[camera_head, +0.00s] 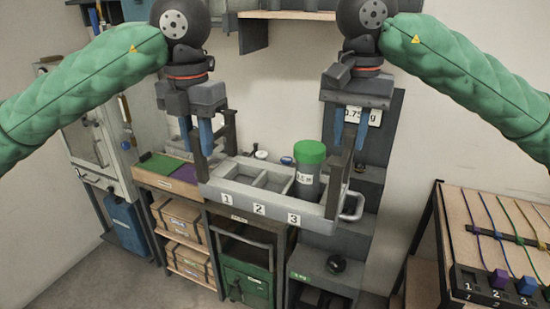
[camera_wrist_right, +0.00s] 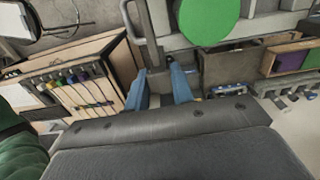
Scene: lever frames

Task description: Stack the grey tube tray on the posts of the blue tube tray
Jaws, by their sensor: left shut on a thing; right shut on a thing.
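The grey tray (camera_head: 240,197) has open compartments labelled 1, 2 and 3 and dark uprights at its ends. A jar with a green lid (camera_head: 310,152) stands upright in the compartment at label 3; the lid also shows in the right wrist view (camera_wrist_right: 208,20). My left gripper (camera_head: 197,142) is shut at the tray's left end, on its handle. My right gripper (camera_head: 350,138) is shut at the right end; in the right wrist view its blue fingers (camera_wrist_right: 160,88) close around a grey handle bar. I cannot make out a blue tray with posts.
A wooden shelf unit (camera_head: 180,188) with cardboard boxes stands left, next to a blue case (camera_head: 127,226). A green bin (camera_head: 247,284) is below the tray. A dark stand (camera_head: 375,150) is behind my right gripper. A wooden board with coloured cables (camera_head: 498,235) is at right.

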